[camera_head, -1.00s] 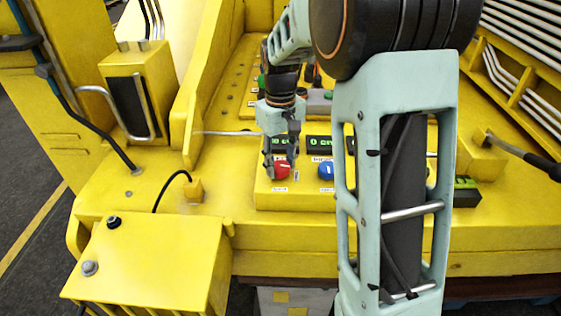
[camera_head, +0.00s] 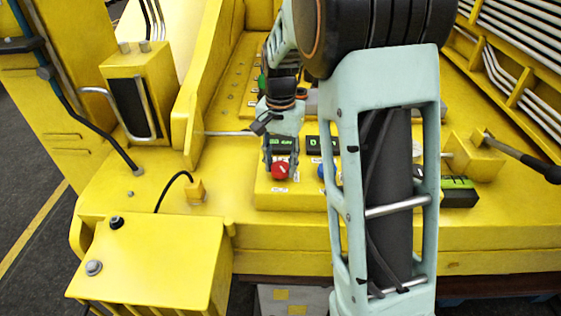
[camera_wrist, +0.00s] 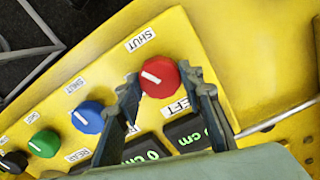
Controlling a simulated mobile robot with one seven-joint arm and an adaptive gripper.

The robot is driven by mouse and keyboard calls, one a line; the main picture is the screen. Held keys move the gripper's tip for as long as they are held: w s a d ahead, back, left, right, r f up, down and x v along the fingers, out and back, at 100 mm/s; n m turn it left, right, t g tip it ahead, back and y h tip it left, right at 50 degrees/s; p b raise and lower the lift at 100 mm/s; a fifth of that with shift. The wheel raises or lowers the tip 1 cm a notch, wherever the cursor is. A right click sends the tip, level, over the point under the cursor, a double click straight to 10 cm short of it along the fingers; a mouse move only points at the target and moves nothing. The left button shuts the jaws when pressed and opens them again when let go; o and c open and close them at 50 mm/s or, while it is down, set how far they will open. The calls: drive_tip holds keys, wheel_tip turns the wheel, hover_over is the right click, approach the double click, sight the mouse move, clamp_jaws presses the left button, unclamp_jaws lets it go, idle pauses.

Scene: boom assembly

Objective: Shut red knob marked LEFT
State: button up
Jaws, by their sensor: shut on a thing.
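The red knob (camera_head: 280,171) sits at the left end of the yellow control panel. In the wrist view the red knob (camera_wrist: 160,77) has a white pointer line. A SHUT label (camera_wrist: 140,40) is on one side of it, and a partly covered label ending in "EFT" (camera_wrist: 178,106) is on the other. The pointer line is slanted and does not aim straight at SHUT. My gripper (camera_head: 281,168) is over the knob from above. In the wrist view my gripper (camera_wrist: 162,88) has one finger on each side of the knob, shut on it.
A blue knob (camera_wrist: 89,117), a green knob (camera_wrist: 44,143) and a black knob (camera_wrist: 13,161) stand in a row beside the red one. Dark displays with green digits (camera_wrist: 188,131) lie close behind the knobs. A yellow box (camera_head: 150,262) stands at the front left.

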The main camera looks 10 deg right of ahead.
sight(281, 166)
drive_tip(key=m+p, duration=0.1)
drive_tip(key=m, duration=0.4)
drive_tip(key=shift+m, duration=0.4)
idle(0.3)
drive_tip(key=o, duration=1.2)
drive_tip(key=shift+c, duration=0.2)
wheel_tip(281, 166, up, 12)
drive_tip(key=shift+d, duration=0.1)
